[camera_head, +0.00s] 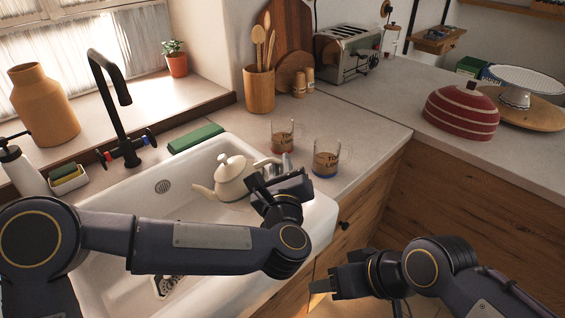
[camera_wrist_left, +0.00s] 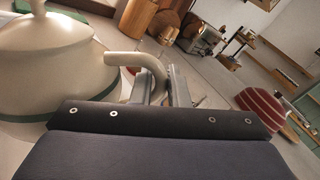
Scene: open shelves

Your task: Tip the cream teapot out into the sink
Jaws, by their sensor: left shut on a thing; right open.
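The cream teapot (camera_head: 232,178) is over the right end of the white sink (camera_head: 133,200) in the head view, its spout pointing left. It looks roughly upright there, with its lid on. My left gripper (camera_head: 270,176) is at the teapot's right side, shut on its handle. In the left wrist view the teapot (camera_wrist_left: 50,65) fills the left side, and its curved handle (camera_wrist_left: 145,62) runs between the fingers (camera_wrist_left: 165,88). Whether the teapot touches the sink is hidden. My right gripper (camera_head: 330,287) is open and empty at the lower right, in front of the wooden cabinets.
Two glass mugs (camera_head: 326,160) (camera_head: 282,136) stand on the counter right of the sink. A black tap (camera_head: 122,135) rises behind the sink, with a green block (camera_head: 196,138) on the back rim. A utensil pot (camera_head: 259,90) stands farther back. The sink's left basin is open.

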